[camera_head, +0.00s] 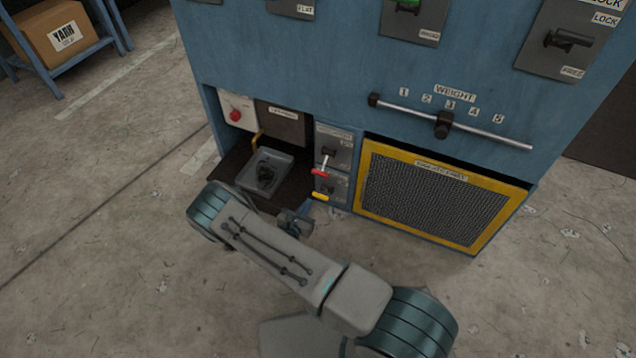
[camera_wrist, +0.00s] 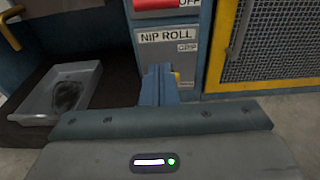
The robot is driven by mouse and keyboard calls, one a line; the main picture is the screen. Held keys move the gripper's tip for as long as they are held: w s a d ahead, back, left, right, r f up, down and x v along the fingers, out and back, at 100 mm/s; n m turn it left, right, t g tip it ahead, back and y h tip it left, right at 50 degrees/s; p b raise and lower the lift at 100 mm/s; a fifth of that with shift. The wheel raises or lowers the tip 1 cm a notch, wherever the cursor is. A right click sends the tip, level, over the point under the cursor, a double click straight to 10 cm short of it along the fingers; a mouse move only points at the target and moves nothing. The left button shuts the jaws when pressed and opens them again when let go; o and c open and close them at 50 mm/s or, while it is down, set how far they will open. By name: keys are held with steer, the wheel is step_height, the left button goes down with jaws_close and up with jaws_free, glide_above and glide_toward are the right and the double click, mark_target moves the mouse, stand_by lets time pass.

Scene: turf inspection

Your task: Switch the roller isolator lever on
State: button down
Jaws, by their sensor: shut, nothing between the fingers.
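Two small levers sit one above the other on grey plates in the blue machine's lower front. The upper lever has a red handle (camera_head: 321,171), which points down; in the wrist view its red handle (camera_wrist: 165,4) is cut off at the top, beside an "OFF" label. The lower lever has a yellow handle (camera_head: 320,197); its plate (camera_wrist: 185,48) reads "NIP ROLL" in the wrist view. The upper plate's name is too small to read. My gripper (camera_wrist: 159,72) is shut and empty in front of the lower plate, hiding most of the yellow handle.
A yellow-framed mesh guard (camera_head: 433,195) stands right of the levers. A grey tray (camera_head: 265,172) lies in the recess to the left, below a red button (camera_head: 235,115). A weight slide bar (camera_head: 450,122) runs above the guard. The floor in front is clear.

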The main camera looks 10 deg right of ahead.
mark_target(325, 163)
steer(key=shift+w, duration=0.1)
steer(key=b+x, duration=0.4)
steer(key=x, duration=0.5)
steer(key=shift+d+r, duration=0.1)
steer(key=shift+r, duration=1.9)
steer(key=shift+r+p, duration=0.25)
steer(key=shift+p, duration=0.25)
